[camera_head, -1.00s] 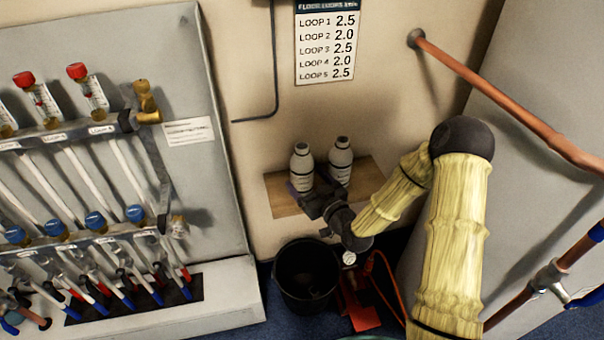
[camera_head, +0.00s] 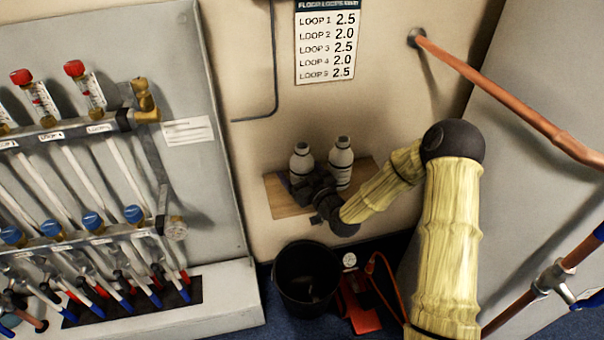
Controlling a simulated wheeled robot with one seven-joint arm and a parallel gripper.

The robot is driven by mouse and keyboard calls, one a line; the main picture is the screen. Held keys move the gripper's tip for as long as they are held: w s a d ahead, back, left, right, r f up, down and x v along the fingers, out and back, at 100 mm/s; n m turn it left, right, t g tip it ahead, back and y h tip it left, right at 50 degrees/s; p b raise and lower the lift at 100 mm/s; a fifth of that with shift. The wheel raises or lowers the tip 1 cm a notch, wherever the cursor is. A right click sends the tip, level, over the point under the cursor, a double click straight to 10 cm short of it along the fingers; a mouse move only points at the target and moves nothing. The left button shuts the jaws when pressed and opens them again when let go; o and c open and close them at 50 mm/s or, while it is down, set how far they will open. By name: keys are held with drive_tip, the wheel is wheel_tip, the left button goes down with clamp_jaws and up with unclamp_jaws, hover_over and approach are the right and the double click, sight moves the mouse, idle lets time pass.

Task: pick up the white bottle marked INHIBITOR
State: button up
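Two white bottles with dark caps stand upright side by side on a small wooden shelf (camera_head: 284,205) against the wall. The left bottle (camera_head: 301,161) is partly hidden by my gripper, and the right bottle (camera_head: 341,163) shows most of its body. Their labels are too small to read, so I cannot tell which is marked INHIBITOR. My gripper (camera_head: 308,185) is at the lower front of the left bottle, reaching in from the right. Its fingers are dark and blurred against the bottle; I cannot tell whether they are open or touching it.
A black bucket (camera_head: 306,278) stands on the floor below the shelf. A red object (camera_head: 359,306) lies right of it. The manifold panel (camera_head: 215,190) fills the left side. A copper pipe (camera_head: 500,95) crosses at upper right.

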drive_tip(key=c, duration=1.2)
drive_tip(key=shift+o, duration=0.2)
drive_tip(key=shift+r, duration=0.15)
wheel_tip(320, 180, up, 10)
drive_tip(key=p, duration=0.3)
idle(0.5)
